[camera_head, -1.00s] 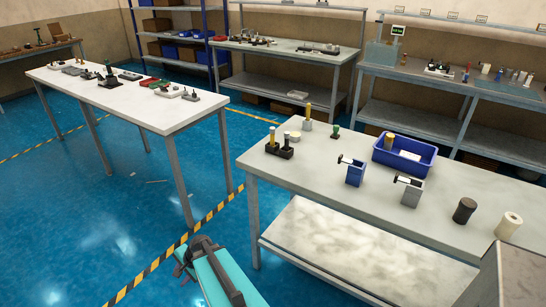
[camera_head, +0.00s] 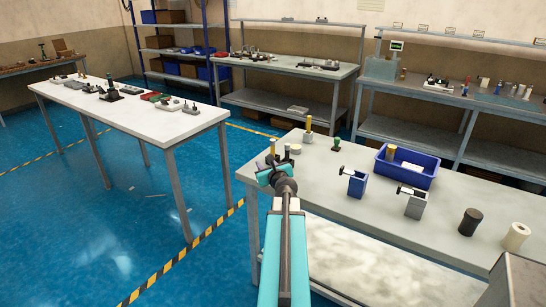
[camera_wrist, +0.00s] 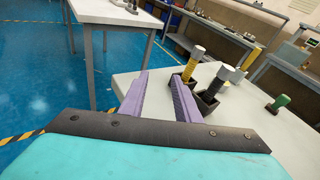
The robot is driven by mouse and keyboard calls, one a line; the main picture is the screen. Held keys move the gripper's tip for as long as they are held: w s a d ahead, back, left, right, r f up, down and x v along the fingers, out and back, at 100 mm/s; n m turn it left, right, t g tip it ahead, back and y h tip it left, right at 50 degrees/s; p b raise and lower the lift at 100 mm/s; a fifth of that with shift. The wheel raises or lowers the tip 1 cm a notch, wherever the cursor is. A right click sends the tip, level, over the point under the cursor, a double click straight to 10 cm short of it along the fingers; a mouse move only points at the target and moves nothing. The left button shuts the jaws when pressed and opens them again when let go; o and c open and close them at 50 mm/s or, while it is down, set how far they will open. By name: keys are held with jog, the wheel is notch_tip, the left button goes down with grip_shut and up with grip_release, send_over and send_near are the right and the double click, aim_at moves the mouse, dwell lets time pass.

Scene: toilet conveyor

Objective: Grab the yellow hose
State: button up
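A yellow hose (camera_wrist: 191,66) with a grey end stands upright in a black holder (camera_wrist: 208,102) on the near table. Its top also shows in the head view (camera_head: 272,146), just behind my gripper. A darker hose (camera_wrist: 214,84) with a grey end stands in the same holder to its right. Another yellow hose (camera_head: 308,124) stands upright farther back on the table. My gripper (camera_wrist: 160,77) is open and empty, its purple fingers apart. It is above the table's left end, with the nearest yellow hose just beyond and right of the right finger. In the head view my gripper (camera_head: 269,172) hides most of the holder.
The table (camera_head: 340,198) also carries a green-handled item (camera_head: 336,143), a blue tray (camera_head: 417,168), blue and grey boxes, and black and white rolls to the right. A second white table (camera_head: 150,118) stands left. Shelves line the back wall.

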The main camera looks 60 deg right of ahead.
aim_at(273, 143)
jog(key=s+d+r+m+h, duration=0.1)
jog(key=s+d+r+m, duration=0.2)
jog(key=s+d+r, duration=0.1)
jog(key=shift+s+g+h, duration=0.15)
jog(key=shift+g+h, duration=0.15)
jog(key=shift+h, duration=0.1)
jog(key=shift+d, duration=0.1)
jog(key=shift+p+x, duration=0.3)
jog(key=shift+x, duration=3.95)
jog(key=shift+p+x, duration=0.45)
jog(key=shift+x, duration=2.2)
jog(key=shift+r, duration=0.1)
grip_shut()
